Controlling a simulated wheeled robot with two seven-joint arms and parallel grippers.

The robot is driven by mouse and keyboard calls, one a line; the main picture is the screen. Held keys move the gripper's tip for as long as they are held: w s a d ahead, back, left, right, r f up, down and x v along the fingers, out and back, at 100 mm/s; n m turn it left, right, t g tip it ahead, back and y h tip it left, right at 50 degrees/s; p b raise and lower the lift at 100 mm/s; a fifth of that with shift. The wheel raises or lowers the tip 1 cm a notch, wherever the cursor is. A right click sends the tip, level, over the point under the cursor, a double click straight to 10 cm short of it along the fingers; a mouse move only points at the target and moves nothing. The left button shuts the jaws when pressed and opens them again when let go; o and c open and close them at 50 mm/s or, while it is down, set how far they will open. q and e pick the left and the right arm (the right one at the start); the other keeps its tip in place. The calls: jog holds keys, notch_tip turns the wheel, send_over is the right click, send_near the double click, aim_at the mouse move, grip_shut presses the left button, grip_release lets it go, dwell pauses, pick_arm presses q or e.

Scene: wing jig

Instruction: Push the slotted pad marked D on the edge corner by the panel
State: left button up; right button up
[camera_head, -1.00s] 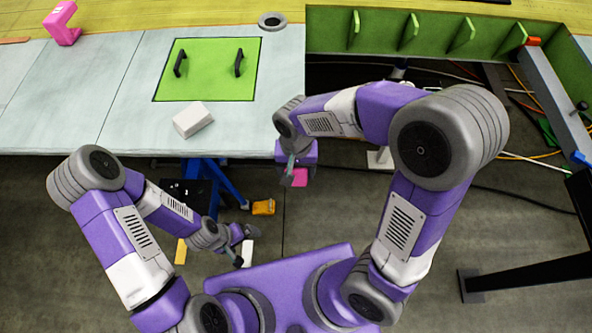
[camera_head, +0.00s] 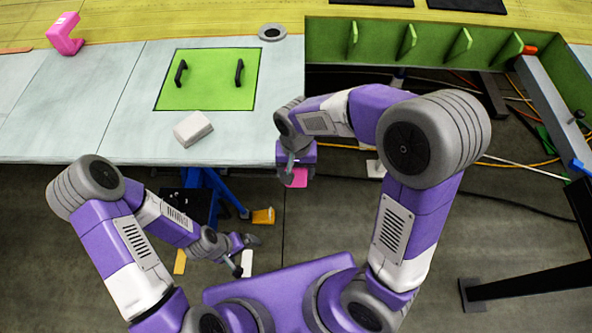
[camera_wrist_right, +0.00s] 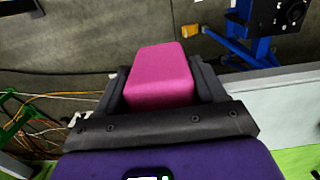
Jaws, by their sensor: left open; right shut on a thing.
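My right gripper (camera_head: 296,172) is shut on a pink pad (camera_head: 299,178), beside the front right corner of the pale bench top (camera_head: 240,145). In the right wrist view the pad (camera_wrist_right: 160,75) sits between both dark fingers. No letter or slot can be made out on it, and I cannot tell whether it touches the edge. A green panel (camera_head: 208,92) with two black handles lies in the bench top. Another pink slotted piece (camera_head: 65,34) sits at the far left back. My left gripper (camera_head: 246,254) is open and low, before the bench.
A white block (camera_head: 193,128) lies on the bench in front of the panel. A grey ring (camera_head: 272,32) is behind it. Right of the bench top is an open bay with green ribs (camera_head: 407,39) and cables. A blue stand (camera_head: 224,187) is below the bench.

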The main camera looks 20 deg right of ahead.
jog(key=shift+w, duration=0.15)
jog(key=o, duration=1.1)
jog(key=shift+w+d, duration=0.1)
jog(key=shift+w, duration=0.05)
jog(key=shift+o, duration=0.2)
notch_tip(320, 180, up, 8)
jog(key=shift+f+p, duration=0.2)
jog(key=shift+p, duration=0.25)
